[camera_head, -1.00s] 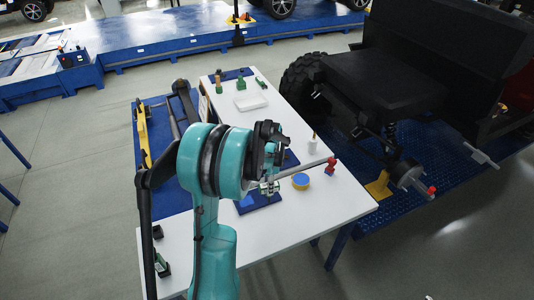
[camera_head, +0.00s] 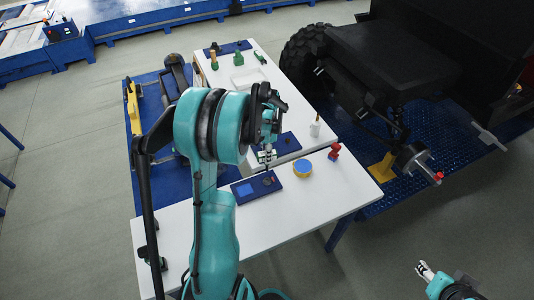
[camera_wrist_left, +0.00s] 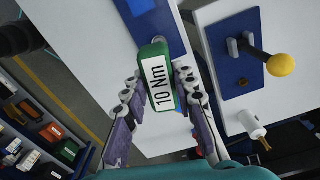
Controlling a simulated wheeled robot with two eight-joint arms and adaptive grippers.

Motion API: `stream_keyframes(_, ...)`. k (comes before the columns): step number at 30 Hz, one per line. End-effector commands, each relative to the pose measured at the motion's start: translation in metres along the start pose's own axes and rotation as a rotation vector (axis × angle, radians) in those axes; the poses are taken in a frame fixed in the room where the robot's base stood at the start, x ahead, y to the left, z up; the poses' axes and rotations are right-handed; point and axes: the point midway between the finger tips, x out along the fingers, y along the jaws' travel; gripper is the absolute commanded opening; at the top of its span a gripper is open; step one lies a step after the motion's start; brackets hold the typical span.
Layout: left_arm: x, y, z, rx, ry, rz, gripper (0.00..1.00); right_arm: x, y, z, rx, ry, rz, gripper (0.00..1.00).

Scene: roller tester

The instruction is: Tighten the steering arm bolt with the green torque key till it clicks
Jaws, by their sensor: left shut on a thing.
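My left gripper (camera_head: 267,152) is shut on the green torque key (camera_wrist_left: 160,78), whose white label reads "10 Nm" in the left wrist view. In the head view the gripper hangs over the white table, and a thin dark shaft points down at a blue box (camera_head: 246,190) with a small screen. I cannot tell whether the shaft touches the box. The dark vehicle's exposed hub (camera_head: 411,158) is to the right, with a red-tipped part; I cannot make out the steering arm bolt. My right gripper (camera_head: 425,271) is at the lower right, away from the table; its jaw gap is unclear.
Green pieces (camera_head: 239,58) stand at the back. A yellow stand (camera_head: 382,167) is under the hub.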

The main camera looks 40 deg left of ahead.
Motion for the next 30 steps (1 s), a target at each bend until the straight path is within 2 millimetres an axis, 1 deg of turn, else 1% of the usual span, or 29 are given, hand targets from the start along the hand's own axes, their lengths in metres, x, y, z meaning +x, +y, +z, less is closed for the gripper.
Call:
stream_keyframes(15, 0.049, 0.0, 0.0, 0.0, 0.0, 0.0, 0.0, 0.034, 0.0, 0.024, 0.0, 0.0, 0.0, 0.47)
stream_keyframes(20, 0.055, 0.0, 0.0, 0.0, 0.0, 0.0, 0.0, 0.037, 0.0, 0.027, 0.0, 0.0, 0.0, 0.47)
stream_keyframes(30, 0.055, 0.0, 0.0, 0.0, 0.0, 0.0, 0.0, 0.037, 0.0, 0.026, 0.0, 0.0, 0.0, 0.47)
